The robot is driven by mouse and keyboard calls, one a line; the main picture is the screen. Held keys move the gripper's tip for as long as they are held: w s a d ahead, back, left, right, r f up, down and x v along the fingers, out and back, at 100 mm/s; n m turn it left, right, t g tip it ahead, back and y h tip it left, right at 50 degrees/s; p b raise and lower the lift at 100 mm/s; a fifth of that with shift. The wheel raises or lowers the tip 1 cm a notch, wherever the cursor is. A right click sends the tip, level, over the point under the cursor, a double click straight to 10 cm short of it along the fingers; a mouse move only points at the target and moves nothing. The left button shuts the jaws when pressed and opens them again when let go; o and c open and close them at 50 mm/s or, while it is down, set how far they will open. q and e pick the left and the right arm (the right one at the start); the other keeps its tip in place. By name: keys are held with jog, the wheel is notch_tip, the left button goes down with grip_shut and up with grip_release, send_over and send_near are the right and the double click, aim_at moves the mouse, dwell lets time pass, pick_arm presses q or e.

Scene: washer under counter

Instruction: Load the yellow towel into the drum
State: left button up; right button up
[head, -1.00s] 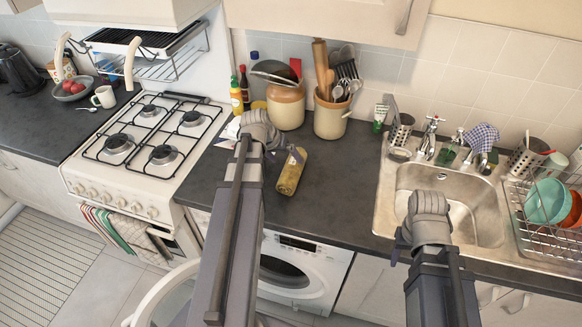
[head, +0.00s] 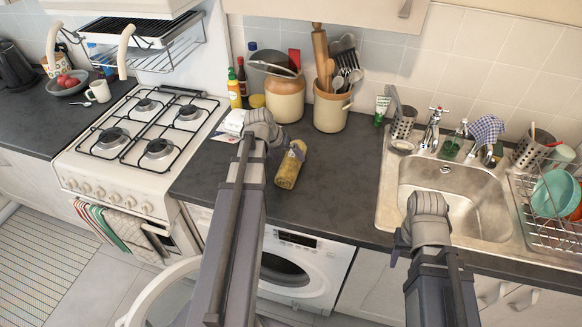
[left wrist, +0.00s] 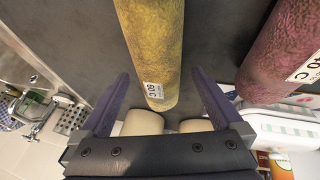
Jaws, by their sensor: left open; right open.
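The yellow towel (head: 287,172) is a roll lying on the dark counter above the washer (head: 308,268). My left gripper (left wrist: 161,75) is open, with one finger on each side of the roll and visible gaps between. In the head view, only a small part of this gripper (head: 296,153) shows by the towel. The washer's round door (head: 145,298) stands open to the left; my left arm partly covers the dark drum opening (head: 284,272). My right gripper cannot be made out.
A dark red towel roll (left wrist: 283,50) lies beside the yellow one, hidden behind my arm in the head view. Crocks (head: 331,110) and bottles (head: 235,90) stand behind. The sink (head: 450,180) is right, the stove (head: 140,140) left. Counter right of the towel is clear.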

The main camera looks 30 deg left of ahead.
aim_at(288, 158)
pick_arm(q)
jog(key=b+x, duration=0.2)
jog(key=x, duration=0.1)
jog(key=shift+f, duration=0.2)
jog(key=shift+r, duration=0.1)
pick_arm(e)
notch_tip(288, 158, down, 3)
jog(key=shift+r, duration=0.1)
pick_arm(q)
jog(key=shift+c, duration=0.2)
jog(key=shift+r, duration=0.1)
jog(key=c, duration=1.5)
